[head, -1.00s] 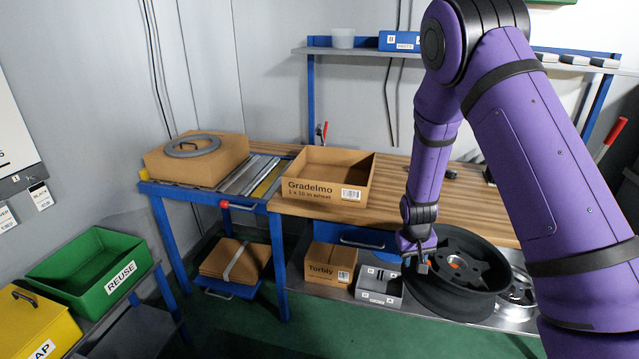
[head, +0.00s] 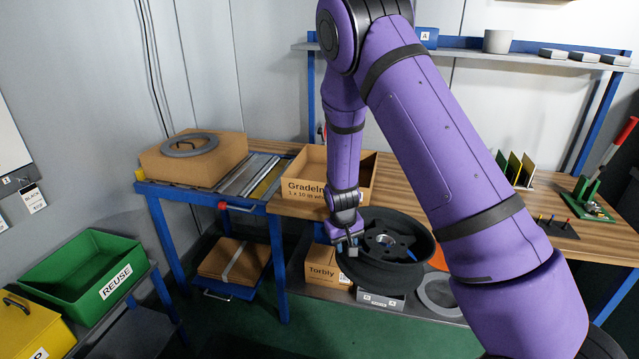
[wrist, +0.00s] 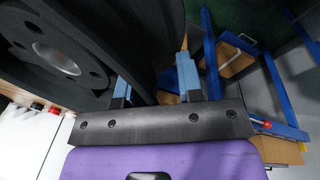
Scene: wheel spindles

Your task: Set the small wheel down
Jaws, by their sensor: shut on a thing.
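The small wheel (head: 408,272) is black, with a wide tyre and a spoked centre around a bright hub hole. My gripper (head: 350,250) is shut on the left edge of its tyre. The wheel hangs in front of the workbench edge, tilted with its spoked face up, above the lower shelf. In the wrist view, the wheel (wrist: 38,78) fills the upper left, and its tyre wall passes between the two fingers of my gripper (wrist: 155,85). My arm hides part of the bench behind it.
An open cardboard box marked Gradelmo (head: 300,190) stands on the wooden bench. Below are a Turbly box (head: 322,272), a grey bin (head: 380,301) and a grey ring (head: 436,297). A carton with a ring (head: 180,165) sits left of the rollers. A rack and spindle stand are at right.

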